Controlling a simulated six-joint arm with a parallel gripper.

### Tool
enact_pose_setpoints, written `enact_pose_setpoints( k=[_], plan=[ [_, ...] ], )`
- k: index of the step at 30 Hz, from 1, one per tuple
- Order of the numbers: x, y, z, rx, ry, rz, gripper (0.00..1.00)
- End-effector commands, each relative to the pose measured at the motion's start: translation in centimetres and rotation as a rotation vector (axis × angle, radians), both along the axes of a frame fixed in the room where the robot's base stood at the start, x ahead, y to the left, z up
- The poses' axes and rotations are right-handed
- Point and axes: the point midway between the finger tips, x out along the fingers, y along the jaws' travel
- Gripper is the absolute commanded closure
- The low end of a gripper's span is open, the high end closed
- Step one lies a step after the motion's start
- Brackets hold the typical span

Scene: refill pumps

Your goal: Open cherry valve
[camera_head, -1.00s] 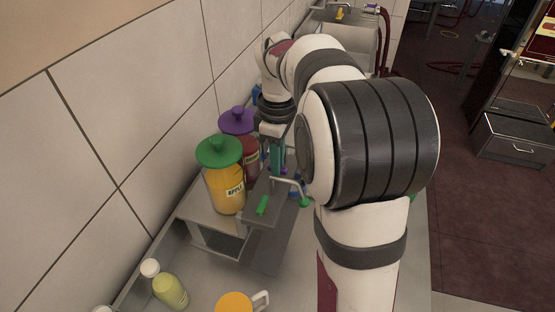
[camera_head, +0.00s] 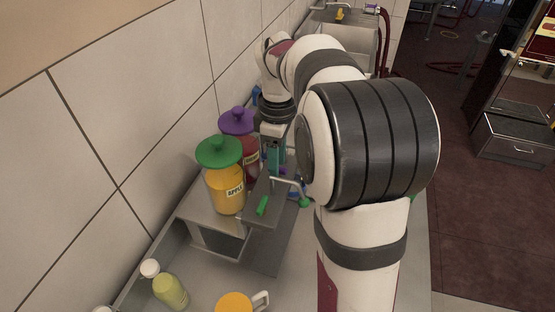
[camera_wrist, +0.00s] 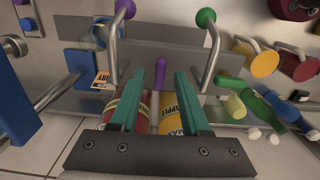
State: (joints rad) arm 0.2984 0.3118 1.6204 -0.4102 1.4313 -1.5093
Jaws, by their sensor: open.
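The cherry dispenser, a red jar with a purple lid (camera_head: 238,121), stands by the wall, partly behind my arm. The apple dispenser, a yellow jar with a green lid (camera_head: 227,190), stands nearer. My gripper (camera_wrist: 160,76) is open, with its teal fingers spread. In the wrist view a purple valve handle (camera_wrist: 160,74) lies between the fingers, with no contact visible. The cherry spout with a purple tip (camera_wrist: 125,9) and the apple spout with a green tip (camera_wrist: 205,18) rise on either side. In the head view my arm hides much of the cherry side; the green apple valve handle (camera_head: 262,206) shows clearly.
A blue object (camera_wrist: 85,60) stands left of the fingers in the wrist view. A yellow mug (camera_wrist: 265,63) and several bottles are to the right. In the head view, a yellow-green bottle (camera_head: 170,291) and a mug with orange contents (camera_head: 235,303) stand at the front.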

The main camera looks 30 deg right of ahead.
Motion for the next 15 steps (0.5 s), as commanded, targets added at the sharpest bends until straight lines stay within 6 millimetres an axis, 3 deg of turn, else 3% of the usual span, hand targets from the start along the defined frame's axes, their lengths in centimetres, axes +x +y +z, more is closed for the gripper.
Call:
enact_pose_setpoints(
  k=[4,7,15],
  plan=[
    [0.0,0.0,0.3,-0.001,-0.001,0.0,0.54],
    [0.1,0.0,1.7,-0.001,-0.002,-0.001,0.54],
    [0.1,0.0,9.6,-0.001,-0.006,0.0,0.54]
  ],
)
